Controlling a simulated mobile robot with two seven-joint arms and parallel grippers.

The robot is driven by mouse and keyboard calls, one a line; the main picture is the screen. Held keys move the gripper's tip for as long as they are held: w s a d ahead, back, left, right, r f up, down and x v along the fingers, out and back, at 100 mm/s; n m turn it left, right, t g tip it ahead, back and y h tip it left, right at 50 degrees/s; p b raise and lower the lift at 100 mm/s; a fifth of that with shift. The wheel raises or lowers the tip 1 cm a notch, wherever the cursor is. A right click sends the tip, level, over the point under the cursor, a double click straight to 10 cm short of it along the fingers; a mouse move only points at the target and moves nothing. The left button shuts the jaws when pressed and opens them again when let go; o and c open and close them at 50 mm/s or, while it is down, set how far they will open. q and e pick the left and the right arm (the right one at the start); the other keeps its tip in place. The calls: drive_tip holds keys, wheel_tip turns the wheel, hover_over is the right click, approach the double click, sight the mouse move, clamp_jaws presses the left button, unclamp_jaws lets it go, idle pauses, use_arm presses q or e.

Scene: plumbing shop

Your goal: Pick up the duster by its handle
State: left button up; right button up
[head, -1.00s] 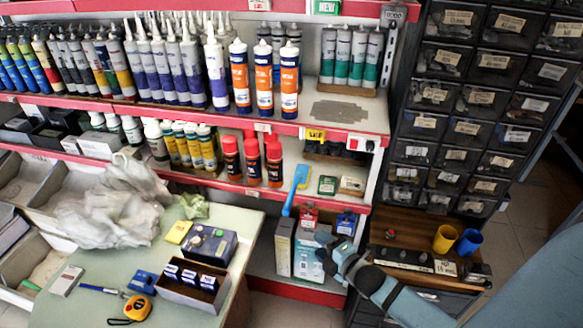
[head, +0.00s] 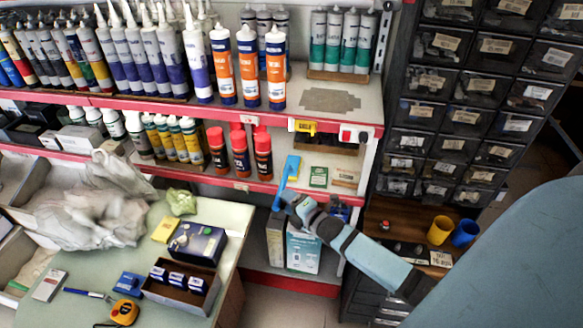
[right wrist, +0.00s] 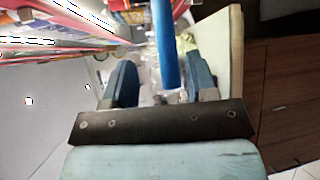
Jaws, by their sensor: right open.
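The duster (head: 291,167) is blue and lies on the lower red-edged shelf, with its handle sticking out over the front edge. My right gripper (head: 287,200) is at the handle's outer end in the head view. In the right wrist view, the blue handle (right wrist: 165,45) runs between the two open fingers of my right gripper (right wrist: 161,80), with a gap visible on each side. The fingers are not closed on it. The handle's near end is partly hidden by the gripper in the head view. My left gripper is not in view.
Red-capped bottles (head: 240,152) stand left of the duster, and a small green box (head: 319,177) lies to its right. Boxes (head: 303,250) stand below, behind my arm. A table (head: 228,215) with a tape measure (head: 124,312) is at lower left. Drawer cabinets (head: 460,115) rise at right.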

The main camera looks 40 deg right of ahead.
sight(286, 181)
drive_tip(key=w, duration=0.1)
drive_tip(key=w+f, duration=0.1)
drive_tip(key=w, duration=0.3)
drive_tip(key=shift+w+f+p, duration=0.1)
drive_tip(key=shift+f+p, duration=0.2)
drive_tip(key=shift+p, duration=0.1)
drive_tip(key=shift+r, duration=0.1)
clamp_jaws()
